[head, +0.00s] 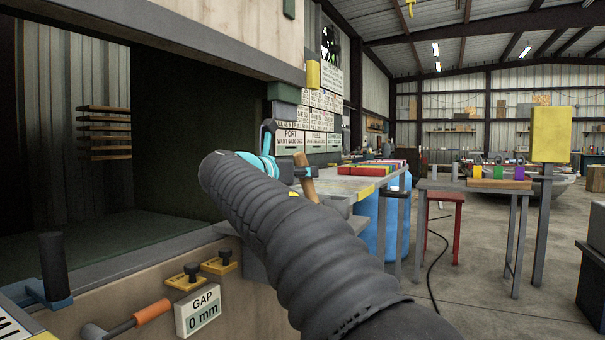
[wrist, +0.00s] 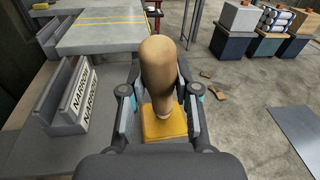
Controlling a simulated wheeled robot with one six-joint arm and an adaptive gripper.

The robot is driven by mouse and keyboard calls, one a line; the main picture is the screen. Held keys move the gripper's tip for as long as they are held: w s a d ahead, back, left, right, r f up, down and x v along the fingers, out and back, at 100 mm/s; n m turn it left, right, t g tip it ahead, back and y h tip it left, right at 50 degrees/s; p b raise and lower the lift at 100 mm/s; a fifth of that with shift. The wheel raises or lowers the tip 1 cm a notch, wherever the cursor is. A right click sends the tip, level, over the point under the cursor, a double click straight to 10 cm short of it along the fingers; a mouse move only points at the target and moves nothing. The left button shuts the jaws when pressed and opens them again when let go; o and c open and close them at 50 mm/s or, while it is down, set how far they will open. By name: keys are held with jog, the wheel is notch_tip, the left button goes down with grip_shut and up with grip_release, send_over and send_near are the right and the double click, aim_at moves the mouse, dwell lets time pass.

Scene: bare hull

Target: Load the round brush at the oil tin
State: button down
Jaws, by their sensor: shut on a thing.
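My gripper (wrist: 160,98) is shut on a tool with a rounded wooden handle (wrist: 159,68); I take it to be the round brush. The handle stands up between the fingers in the wrist view. The brush's bristle end is hidden. A yellow-orange block-like thing (wrist: 163,126) shows below the handle in the wrist view. I cannot tell if it is the oil tin or whether the brush touches it.
A grey bench (head: 382,181) with coloured blocks stands ahead, by a blue drum (head: 389,228). Grey trays labelled NARROW (wrist: 84,100) lie left in the wrist view. A side table (head: 477,186) and yellow-topped post (head: 551,135) stand right. Open floor lies between.

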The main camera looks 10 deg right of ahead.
notch_tip(320, 180, up, 5)
jog(key=p, duration=0.5)
jog(key=shift+f+p, duration=0.1)
jog(key=shift+p, duration=0.25)
jog(key=shift+r, duration=1.1)
jog(key=shift+s, duration=0.1)
